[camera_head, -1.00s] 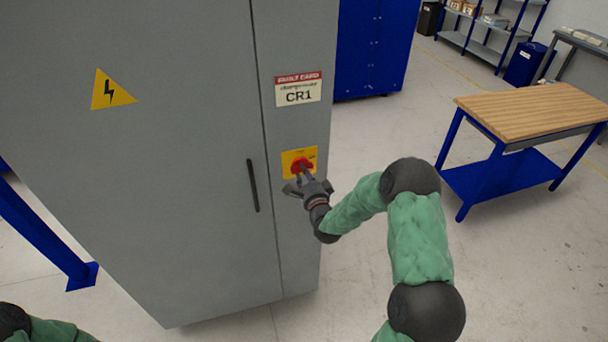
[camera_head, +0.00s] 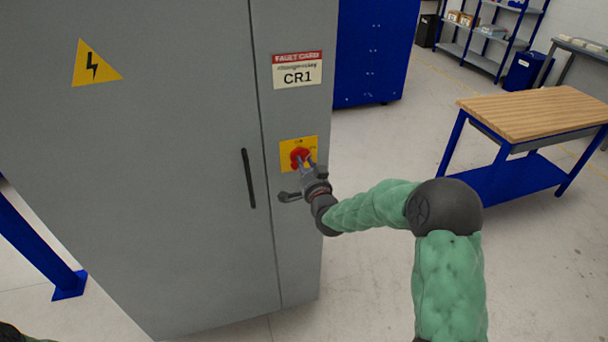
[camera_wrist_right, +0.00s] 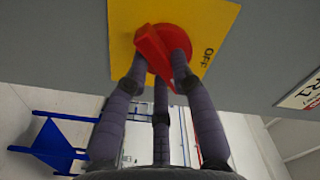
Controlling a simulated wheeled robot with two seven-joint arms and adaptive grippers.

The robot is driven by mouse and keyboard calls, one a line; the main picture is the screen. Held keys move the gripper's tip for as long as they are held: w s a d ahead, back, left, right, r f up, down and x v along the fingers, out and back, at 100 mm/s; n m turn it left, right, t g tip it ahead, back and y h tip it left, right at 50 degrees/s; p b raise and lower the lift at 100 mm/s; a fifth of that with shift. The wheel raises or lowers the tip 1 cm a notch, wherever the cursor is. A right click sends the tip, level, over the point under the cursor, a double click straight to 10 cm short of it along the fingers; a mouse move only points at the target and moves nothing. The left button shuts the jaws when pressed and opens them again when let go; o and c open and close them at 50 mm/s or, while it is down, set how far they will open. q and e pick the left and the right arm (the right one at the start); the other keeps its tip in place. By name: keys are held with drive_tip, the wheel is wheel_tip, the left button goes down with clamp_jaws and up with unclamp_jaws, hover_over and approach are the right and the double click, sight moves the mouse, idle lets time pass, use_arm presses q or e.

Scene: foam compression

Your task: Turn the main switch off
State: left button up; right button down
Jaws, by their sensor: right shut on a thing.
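The main switch (camera_head: 299,156) is a red rotary knob on a yellow plate (camera_head: 312,145), on the narrow right panel of a grey cabinet (camera_head: 180,180). In the right wrist view its red handle (camera_wrist_right: 152,48) lies slanted across the round red base, and "OFF" is printed on the plate's right side. My right gripper (camera_head: 304,165) is at the switch, and two fingers close on the handle from either side, as the right wrist view (camera_wrist_right: 160,72) shows. My left gripper is out of view.
A fault card sign marked CR1 (camera_head: 297,70) is above the switch. A black door handle (camera_head: 248,178) is to its left. A workbench with a wooden top (camera_head: 535,112) stands at the right. A blue cabinet (camera_head: 372,50) is behind. The floor between is clear.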

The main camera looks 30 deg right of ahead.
drive_tip(key=shift+n+b, duration=3.45)
drive_tip(key=shift+n, duration=1.05)
drive_tip(key=shift+r, duration=0.1)
drive_tip(key=c, duration=1)
unclamp_jaws()
drive_tip(key=shift+c, duration=0.2)
drive_tip(key=shift+s, duration=0.1)
drive_tip(key=v, duration=1.2)
